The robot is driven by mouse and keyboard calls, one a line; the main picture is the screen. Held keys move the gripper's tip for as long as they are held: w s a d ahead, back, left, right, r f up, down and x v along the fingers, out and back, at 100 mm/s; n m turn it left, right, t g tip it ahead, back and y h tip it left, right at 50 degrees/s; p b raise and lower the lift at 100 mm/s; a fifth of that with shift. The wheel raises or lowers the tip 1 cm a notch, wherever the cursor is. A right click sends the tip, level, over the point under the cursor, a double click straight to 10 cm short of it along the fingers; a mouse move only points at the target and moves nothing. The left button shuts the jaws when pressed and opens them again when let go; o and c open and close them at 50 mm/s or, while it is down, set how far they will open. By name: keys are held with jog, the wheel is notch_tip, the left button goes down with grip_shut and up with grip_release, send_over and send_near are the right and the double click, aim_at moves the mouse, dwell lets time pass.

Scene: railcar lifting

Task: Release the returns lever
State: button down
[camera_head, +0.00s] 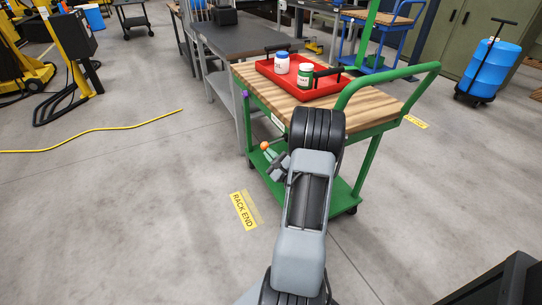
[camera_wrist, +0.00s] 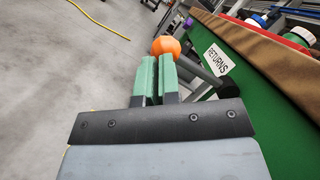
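The returns lever is a grey rod with an orange ball knob (camera_head: 265,146) at the side of the green cart. The knob also shows in the wrist view (camera_wrist: 166,46), just beyond the tips of my gripper. A white label (camera_wrist: 219,59) reading "RETURNS" is on the cart's green side, right of the knob. My gripper (camera_wrist: 155,60) has green finger pads that look shut together, with nothing visible between them. The knob is partly behind the fingertips; I cannot tell whether they touch it. In the head view my gripper (camera_head: 274,161) is just below the knob.
The green cart's wooden top (camera_head: 381,98) carries a red tray (camera_head: 333,92) with a blue-lidded jar (camera_head: 282,63) and a green jar (camera_head: 305,76). A grey table (camera_head: 235,41) stands behind. The floor left of the cart is clear apart from a yellow cable (camera_head: 100,137).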

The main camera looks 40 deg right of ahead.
jog(key=shift+w+r+p, duration=0.2)
jog(key=shift+r+p, duration=0.25)
jog(key=shift+r, duration=1.95)
jog(key=b, duration=0.2)
send_near(270, 144)
jog(key=s+a+f, duration=0.1)
jog(key=s+a, duration=0.2)
jog(key=a, duration=0.3)
jog(key=shift+s+f, duration=0.25)
jog(key=shift+f, duration=0.05)
